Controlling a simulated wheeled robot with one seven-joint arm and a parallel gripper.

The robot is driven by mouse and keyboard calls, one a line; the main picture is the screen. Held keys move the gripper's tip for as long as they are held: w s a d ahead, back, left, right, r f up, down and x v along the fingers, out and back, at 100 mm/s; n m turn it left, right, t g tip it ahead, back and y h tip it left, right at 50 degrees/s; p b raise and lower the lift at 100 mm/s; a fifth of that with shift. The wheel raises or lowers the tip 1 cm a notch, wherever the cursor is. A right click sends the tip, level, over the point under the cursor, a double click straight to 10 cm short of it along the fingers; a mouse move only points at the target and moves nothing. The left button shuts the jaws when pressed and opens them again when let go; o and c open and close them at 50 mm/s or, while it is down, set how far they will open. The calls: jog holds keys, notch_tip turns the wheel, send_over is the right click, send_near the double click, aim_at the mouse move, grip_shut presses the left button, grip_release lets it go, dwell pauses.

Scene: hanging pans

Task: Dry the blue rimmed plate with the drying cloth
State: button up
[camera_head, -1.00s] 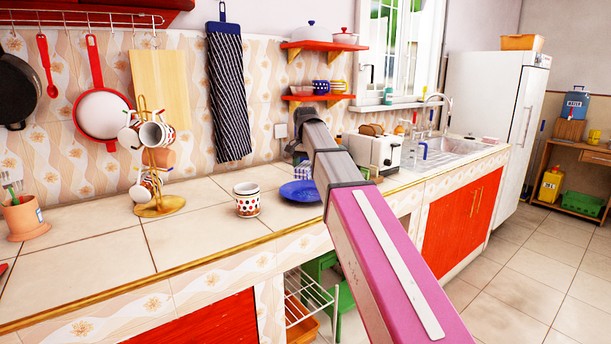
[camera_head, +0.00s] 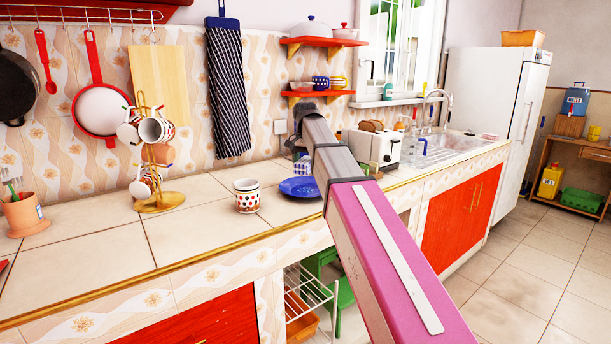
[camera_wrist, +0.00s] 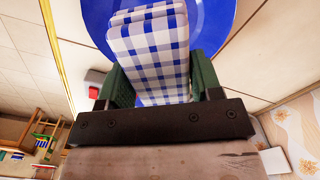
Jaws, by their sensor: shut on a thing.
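The blue plate (camera_head: 299,188) lies on the tiled counter to the right of the dotted mug; it also fills the top of the wrist view (camera_wrist: 218,25). My gripper (camera_wrist: 160,82) is shut on the blue-and-white checked drying cloth (camera_wrist: 148,40), which is folded into a thick pad between its green fingers. The cloth is over the plate and hides its middle in the wrist view. In the head view a small part of the cloth (camera_head: 302,166) shows just above the plate, and my arm hides the fingers. I cannot tell whether the cloth touches the plate.
The dotted mug (camera_head: 247,196) and a gold mug stand (camera_head: 160,200) are to the left of the plate. The toaster (camera_head: 375,148) is to the right, behind my arm. A dark striped cloth (camera_head: 228,92) hangs on the wall. The counter's left front is clear.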

send_over(305, 190)
jog(key=shift+s+d+f, duration=0.1)
jog(key=shift+s+f, duration=0.05)
jog(key=shift+f, duration=1.45)
jog(key=shift+s+f, duration=0.1)
jog(key=shift+f, duration=1.5)
jog(key=shift+f, duration=0.7)
